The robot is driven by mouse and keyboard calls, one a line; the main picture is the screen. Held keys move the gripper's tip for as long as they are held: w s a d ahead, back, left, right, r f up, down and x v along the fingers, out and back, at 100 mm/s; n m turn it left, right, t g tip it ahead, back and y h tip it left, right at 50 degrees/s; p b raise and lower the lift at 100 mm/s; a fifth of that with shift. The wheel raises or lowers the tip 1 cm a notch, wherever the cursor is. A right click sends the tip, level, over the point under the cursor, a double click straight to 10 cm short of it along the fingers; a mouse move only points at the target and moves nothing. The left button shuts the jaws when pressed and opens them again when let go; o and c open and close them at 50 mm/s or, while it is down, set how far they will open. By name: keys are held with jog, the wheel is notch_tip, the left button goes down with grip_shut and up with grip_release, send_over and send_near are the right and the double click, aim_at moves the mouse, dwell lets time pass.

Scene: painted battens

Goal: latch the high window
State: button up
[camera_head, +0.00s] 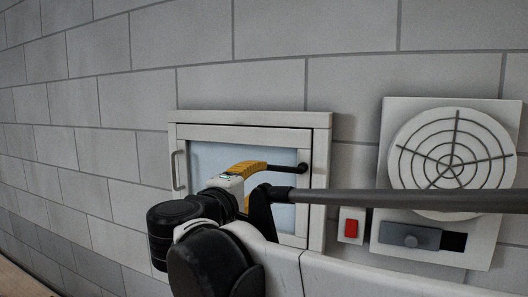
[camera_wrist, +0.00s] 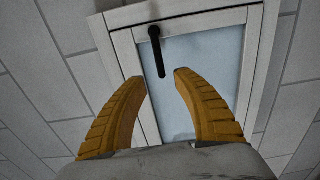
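The high window (camera_head: 319,185) has a pale wooden frame and a light blue pane, set in a grey block wall. Its black lever handle (camera_head: 290,167) is mounted on the right side of the frame and points left, roughly level, over the pane. In the wrist view the handle (camera_wrist: 157,48) points down toward the gap between my fingers. My gripper (camera_wrist: 161,77) has two yellow ribbed fingers, spread apart with nothing held. The handle's free end shows between the fingertips; I cannot tell the depth or any contact. Whether the window is fully closed is unclear.
A grey pull handle (camera_head: 175,170) is on the window's left side. To the right are a round fan grille (camera_head: 453,160) on a white panel, a grey slider with a knob (camera_head: 409,237) and a red switch (camera_head: 351,228). The wall left of the window is bare.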

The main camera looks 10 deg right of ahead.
aim_at(275, 169)
jog(key=p+x, duration=0.1)
jog(key=x, duration=0.9)
jog(key=shift+w+d+p, duration=0.25)
jog(key=shift+w+p, duration=0.05)
jog(key=shift+p, duration=0.05)
jog(key=shift+s, duration=0.1)
grip_shut()
